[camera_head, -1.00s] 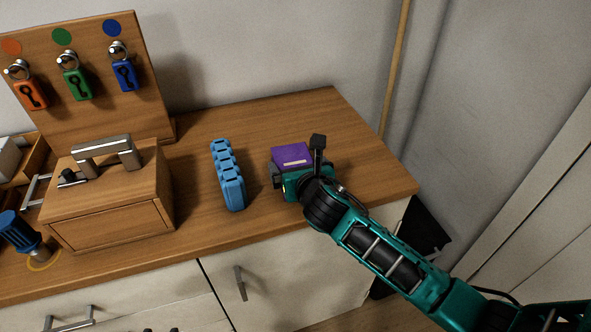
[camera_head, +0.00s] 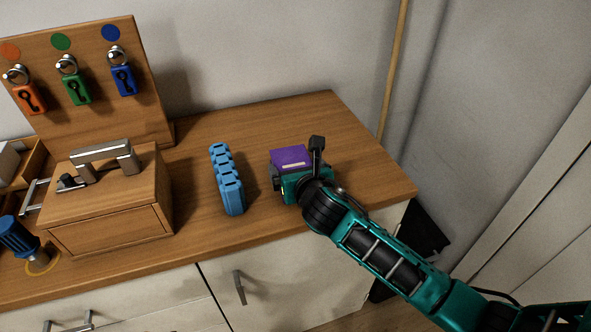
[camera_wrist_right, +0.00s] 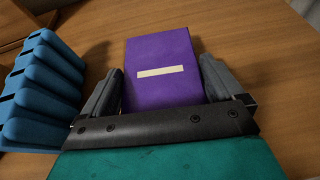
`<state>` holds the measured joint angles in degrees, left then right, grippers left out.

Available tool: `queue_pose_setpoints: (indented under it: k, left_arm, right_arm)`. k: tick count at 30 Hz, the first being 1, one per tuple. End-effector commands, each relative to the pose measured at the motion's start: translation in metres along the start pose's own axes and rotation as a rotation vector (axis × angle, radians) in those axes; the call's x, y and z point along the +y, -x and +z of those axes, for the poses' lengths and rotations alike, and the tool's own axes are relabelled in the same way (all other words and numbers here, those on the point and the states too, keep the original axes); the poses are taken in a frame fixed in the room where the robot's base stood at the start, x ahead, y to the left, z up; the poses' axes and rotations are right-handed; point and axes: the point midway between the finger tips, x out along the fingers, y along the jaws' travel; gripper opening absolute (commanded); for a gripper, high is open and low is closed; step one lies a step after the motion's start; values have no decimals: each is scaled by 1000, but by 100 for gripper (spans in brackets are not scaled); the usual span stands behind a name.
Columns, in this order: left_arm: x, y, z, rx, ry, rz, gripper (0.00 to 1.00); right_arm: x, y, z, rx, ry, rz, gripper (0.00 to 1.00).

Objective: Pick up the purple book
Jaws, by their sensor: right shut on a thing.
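The purple book (camera_head: 290,157) has a pale label strip and is near the right part of the wooden counter. In the right wrist view the book (camera_wrist_right: 162,55) lies between the two grey fingers. My right gripper (camera_head: 296,172) is shut on the book, with one finger along each side; it also shows in the right wrist view (camera_wrist_right: 162,92). The near end of the book is hidden behind the gripper's dark bar. Whether the book touches the counter I cannot tell. My left gripper is not in view.
A blue slotted holder (camera_head: 227,180) stands just left of the book. The counter (camera_head: 340,125) is clear behind the book, with a wall beyond.

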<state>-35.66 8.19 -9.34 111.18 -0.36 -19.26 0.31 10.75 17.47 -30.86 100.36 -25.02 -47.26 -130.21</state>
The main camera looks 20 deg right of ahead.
Motion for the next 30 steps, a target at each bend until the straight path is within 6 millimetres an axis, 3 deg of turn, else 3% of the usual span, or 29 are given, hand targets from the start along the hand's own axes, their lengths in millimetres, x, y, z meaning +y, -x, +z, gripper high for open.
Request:
queue_pose_setpoints:
  k: [5, 12, 21, 30]
  left_arm:
    - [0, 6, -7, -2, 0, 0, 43]
    - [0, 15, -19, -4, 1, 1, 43]
    - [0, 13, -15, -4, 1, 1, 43]
    - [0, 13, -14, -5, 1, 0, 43]
  right_arm:
    - [0, 10, 27, -8, 1, 3, 53]
    - [0, 35, 88, -13, 2, 3, 53]
    - [0, 64, 155, -10, 1, 3, 53]
    - [0, 75, 179, -4, 1, 2, 53]
